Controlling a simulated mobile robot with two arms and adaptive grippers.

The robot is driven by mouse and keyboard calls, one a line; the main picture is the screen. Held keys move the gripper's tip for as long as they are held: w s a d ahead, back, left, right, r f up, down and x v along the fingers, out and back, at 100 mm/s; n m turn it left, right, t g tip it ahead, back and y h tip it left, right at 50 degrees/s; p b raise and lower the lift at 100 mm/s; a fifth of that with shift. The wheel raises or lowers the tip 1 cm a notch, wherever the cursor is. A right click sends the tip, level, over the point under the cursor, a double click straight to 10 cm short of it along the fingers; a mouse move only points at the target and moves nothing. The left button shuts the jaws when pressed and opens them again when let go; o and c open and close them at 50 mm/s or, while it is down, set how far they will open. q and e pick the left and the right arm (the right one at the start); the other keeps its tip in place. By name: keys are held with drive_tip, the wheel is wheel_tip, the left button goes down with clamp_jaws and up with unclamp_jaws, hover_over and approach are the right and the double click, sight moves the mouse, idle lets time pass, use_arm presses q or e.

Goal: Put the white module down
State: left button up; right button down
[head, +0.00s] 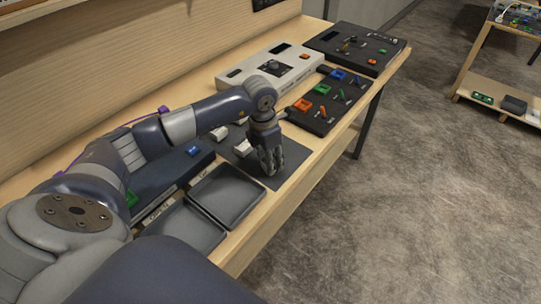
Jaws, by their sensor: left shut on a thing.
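My left gripper (270,166) reaches down over the dark grey mat (284,180) on the wooden bench. It is shut on the white module, which its fingers hide almost wholly from this side. I cannot tell whether the module touches the mat. Small white pieces (243,147) show on the mat to the left of the gripper, and another white piece (219,132) shows behind the forearm. My right gripper is not in view.
Two empty dark trays (226,194) (184,228) stand nearer on the bench. A black board with coloured parts (331,101), a light grey console (240,76) and a black panel (357,47) stand farther back. The bench edge drops to the floor at right.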

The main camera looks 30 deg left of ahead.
use_arm(q)
drive_tip(key=shift+f, duration=0.1)
drive_tip(key=shift+f+b, duration=0.15)
drive_tip(key=shift+b, duration=0.15)
drive_tip(key=o, duration=0.9)
drive_tip(key=shift+o, duration=0.9)
drive_tip(key=shift+r, duration=0.2)
